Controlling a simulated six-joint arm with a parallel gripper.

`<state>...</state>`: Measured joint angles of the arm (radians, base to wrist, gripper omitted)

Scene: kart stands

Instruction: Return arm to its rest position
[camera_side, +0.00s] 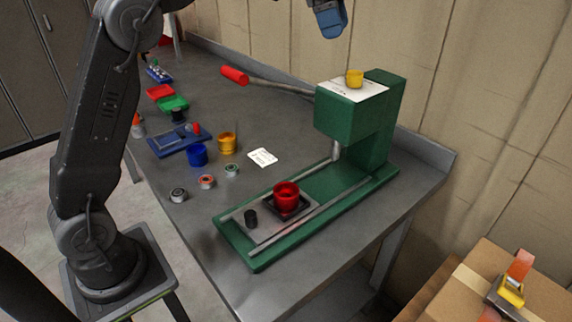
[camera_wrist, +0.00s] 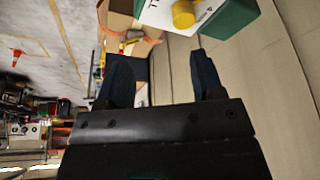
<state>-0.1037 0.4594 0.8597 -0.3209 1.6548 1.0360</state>
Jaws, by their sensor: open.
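My gripper (camera_wrist: 165,80) shows in the wrist view with its two dark blue fingers apart and nothing between them. In the side view my gripper (camera_side: 330,22) is a blue part at the top edge, high above the bench and partly cut off. It is apart from the green press (camera_side: 360,125), which stands below it to the right. The press top also shows in the wrist view (camera_wrist: 236,22), beyond the fingers. My arm rises at the left of the side view and leaves the picture at the top.
A red cup (camera_side: 286,194) sits on the press base. A red-tipped lever (camera_side: 234,75) sticks out leftward. Blue (camera_side: 197,155) and amber (camera_side: 227,143) cups, trays and small tins stand on the grey bench (camera_side: 300,130). A cardboard box (camera_side: 545,290) is at lower right.

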